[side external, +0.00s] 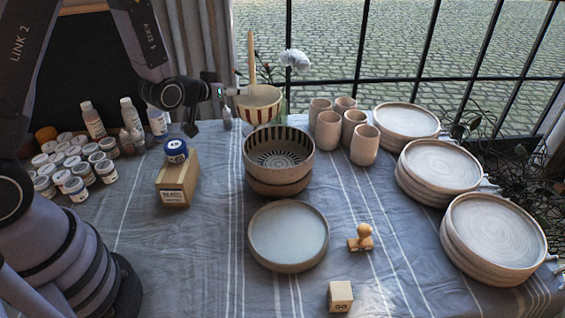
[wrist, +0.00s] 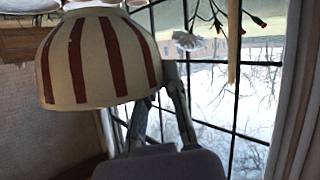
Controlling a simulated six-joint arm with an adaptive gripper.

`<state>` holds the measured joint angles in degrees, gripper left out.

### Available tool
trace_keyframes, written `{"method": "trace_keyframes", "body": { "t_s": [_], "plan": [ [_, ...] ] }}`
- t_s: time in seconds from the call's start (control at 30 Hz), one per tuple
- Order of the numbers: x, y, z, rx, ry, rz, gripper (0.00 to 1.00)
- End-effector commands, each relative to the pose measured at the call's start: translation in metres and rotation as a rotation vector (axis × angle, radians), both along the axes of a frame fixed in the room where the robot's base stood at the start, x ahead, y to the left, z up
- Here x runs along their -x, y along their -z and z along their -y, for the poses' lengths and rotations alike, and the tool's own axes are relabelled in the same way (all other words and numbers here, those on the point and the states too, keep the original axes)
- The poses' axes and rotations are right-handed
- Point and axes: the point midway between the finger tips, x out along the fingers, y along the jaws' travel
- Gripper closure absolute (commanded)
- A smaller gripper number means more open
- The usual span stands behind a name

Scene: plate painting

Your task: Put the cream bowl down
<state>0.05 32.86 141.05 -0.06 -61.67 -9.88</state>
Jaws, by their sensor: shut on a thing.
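The cream bowl (side external: 259,107) with dark red stripes is upright in the side external view, behind the bowl stack. My gripper (side external: 236,91) reaches it from the left and is shut on its rim. The bowl appears held above the table, though its underside is partly hidden by the stack. In the wrist view the striped bowl (wrist: 98,60) fills the upper left, by the gripper fingers (wrist: 160,92). A dark-striped bowl (side external: 250,150) sits on a brown bowl (side external: 278,188) on the table.
A wooden stick (side external: 252,58) rises behind the cream bowl, near a white flower (side external: 295,59). Several cups (side external: 327,132) and plate stacks (side external: 440,165) stand right. The front-left cloth (side external: 190,260) is clear.

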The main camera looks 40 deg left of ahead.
Motion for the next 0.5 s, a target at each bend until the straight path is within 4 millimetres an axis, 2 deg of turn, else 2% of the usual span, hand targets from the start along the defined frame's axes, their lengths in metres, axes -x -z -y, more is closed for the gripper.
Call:
{"method": "trace_keyframes", "body": {
  "t_s": [0.17,0.37,0.5],
  "plan": [
    [-0.001,-0.029,0.000,0.000,0.001,0.008,1.00],
    [-0.032,-0.023,0.034,0.000,0.094,0.002,1.00],
    [-0.057,-0.022,0.067,-0.001,0.178,0.001,1.00]
  ]
}}
